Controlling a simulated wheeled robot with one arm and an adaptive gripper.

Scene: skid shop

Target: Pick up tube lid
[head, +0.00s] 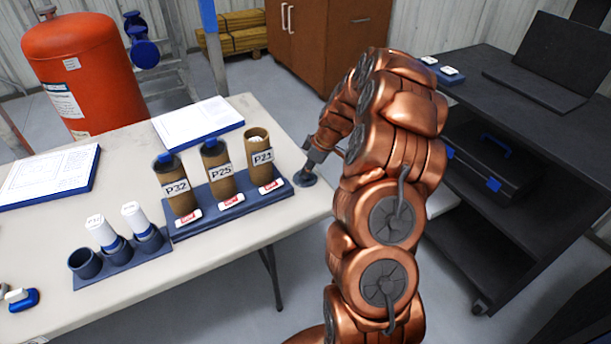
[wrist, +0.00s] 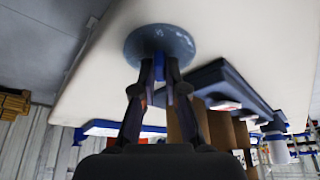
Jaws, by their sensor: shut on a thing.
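The tube lid is a dark round disc (head: 305,180) with a blue knob. It is beside the right end of the dark tube rack (head: 218,209), by the table's right edge. My gripper (head: 314,164) is at the lid. I cannot tell whether the lid touches the tabletop. Tube P21 (head: 263,174) stands uncapped in the rack with something white inside. Tubes P25 (head: 220,184) and P32 (head: 180,203) have dark lids with blue knobs.
A small holder (head: 118,268) with white tubes and an empty cup stands on the table (head: 230,262) at front left. Papers (head: 197,119) and a clipboard (head: 48,176) lie farther back. A black cart (head: 535,128) stands at right. The table front is mostly clear.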

